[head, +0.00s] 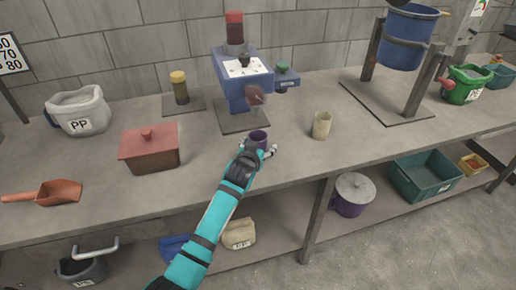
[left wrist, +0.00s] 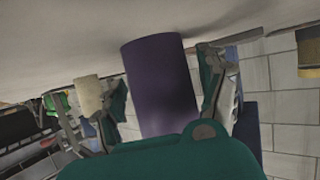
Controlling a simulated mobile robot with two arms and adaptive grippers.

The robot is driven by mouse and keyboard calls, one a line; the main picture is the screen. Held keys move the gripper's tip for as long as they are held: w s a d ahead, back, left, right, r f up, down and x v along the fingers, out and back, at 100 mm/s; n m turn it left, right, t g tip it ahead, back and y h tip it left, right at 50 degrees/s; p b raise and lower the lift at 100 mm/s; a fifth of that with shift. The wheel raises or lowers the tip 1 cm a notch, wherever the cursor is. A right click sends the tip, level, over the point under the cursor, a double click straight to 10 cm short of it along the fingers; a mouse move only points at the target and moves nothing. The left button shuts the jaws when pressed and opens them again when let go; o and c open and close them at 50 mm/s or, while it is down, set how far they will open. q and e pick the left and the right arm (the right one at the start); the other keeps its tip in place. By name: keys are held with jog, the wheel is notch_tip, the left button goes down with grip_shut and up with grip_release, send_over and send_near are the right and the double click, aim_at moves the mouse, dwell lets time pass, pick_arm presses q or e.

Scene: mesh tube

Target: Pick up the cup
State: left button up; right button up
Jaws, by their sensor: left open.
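A purple cup (head: 257,137) stands on the workbench in front of the blue machine. In the left wrist view the purple cup (left wrist: 160,85) fills the middle, with the picture turned so the bench top is above. My left gripper (head: 259,147) is open around the purple cup, one finger on each side. Small gaps seem to show, but I cannot tell whether a finger touches it. A beige cup (head: 322,125) stands upright to the right; it also shows in the left wrist view (left wrist: 89,94). My right gripper is not in view.
The blue machine (head: 243,80) stands just behind the purple cup. A red lidded box (head: 150,150), a white PP container (head: 78,112) and an orange scoop (head: 48,193) lie left. A blue bucket on a stand (head: 405,40) is right. The bench front edge is near my arm.

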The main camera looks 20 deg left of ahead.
pick_arm(q)
jog(key=shift+c, duration=0.3)
jog(key=c, duration=1.1)
jog(key=shift+c, duration=1)
jog(key=shift+r, duration=0.15)
